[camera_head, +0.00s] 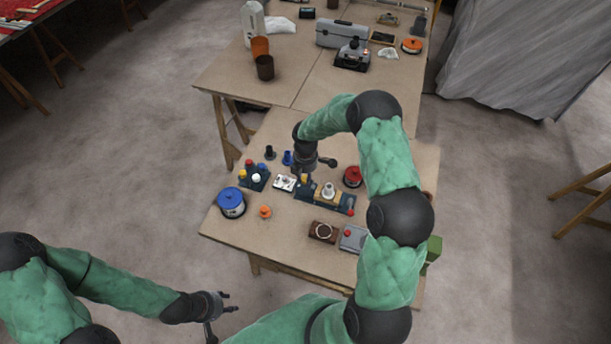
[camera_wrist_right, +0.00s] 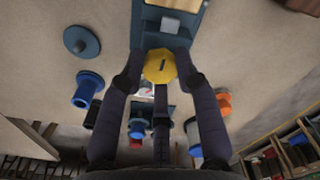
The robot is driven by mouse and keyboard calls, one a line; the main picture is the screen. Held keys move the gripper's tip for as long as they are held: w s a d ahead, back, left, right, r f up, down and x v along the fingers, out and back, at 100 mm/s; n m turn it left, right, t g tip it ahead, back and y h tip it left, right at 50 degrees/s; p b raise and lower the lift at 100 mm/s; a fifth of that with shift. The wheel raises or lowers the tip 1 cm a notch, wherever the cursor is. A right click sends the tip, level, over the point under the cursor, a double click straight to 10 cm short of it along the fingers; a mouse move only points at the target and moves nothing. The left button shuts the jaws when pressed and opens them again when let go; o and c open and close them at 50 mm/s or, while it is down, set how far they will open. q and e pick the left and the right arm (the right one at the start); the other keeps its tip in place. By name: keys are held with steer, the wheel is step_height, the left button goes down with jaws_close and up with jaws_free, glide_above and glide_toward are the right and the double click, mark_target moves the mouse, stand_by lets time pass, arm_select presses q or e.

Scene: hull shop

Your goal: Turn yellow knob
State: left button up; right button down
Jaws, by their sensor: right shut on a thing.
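The yellow knob (camera_wrist_right: 160,66) sits on a dark blue panel (camera_wrist_right: 172,34) and has a dark slot mark on its face. It shows small in the head view (camera_head: 304,178), partly hidden under my right gripper. My right gripper (camera_wrist_right: 161,76) is shut on the yellow knob, with a finger on each side of it; it reaches down from above at the middle of the near table (camera_head: 305,172). My left gripper (camera_head: 230,302) is open and empty, off the table's front left corner.
On the near table (camera_head: 280,225) stand a blue round container (camera_head: 231,202), an orange piece (camera_head: 265,211), a red round piece (camera_head: 352,176), a brown box (camera_head: 322,231) and a grey box (camera_head: 354,238). A grey toolbox (camera_head: 338,34) stands on the far table.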

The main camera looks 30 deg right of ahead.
mark_target(305, 178)
steer(key=shift+n, duration=0.3)
steer(key=c, duration=0.9)
jaws_free()
steer(key=shift+r, duration=0.1)
step_height(305, 178, up, 12)
stand_by(0.4)
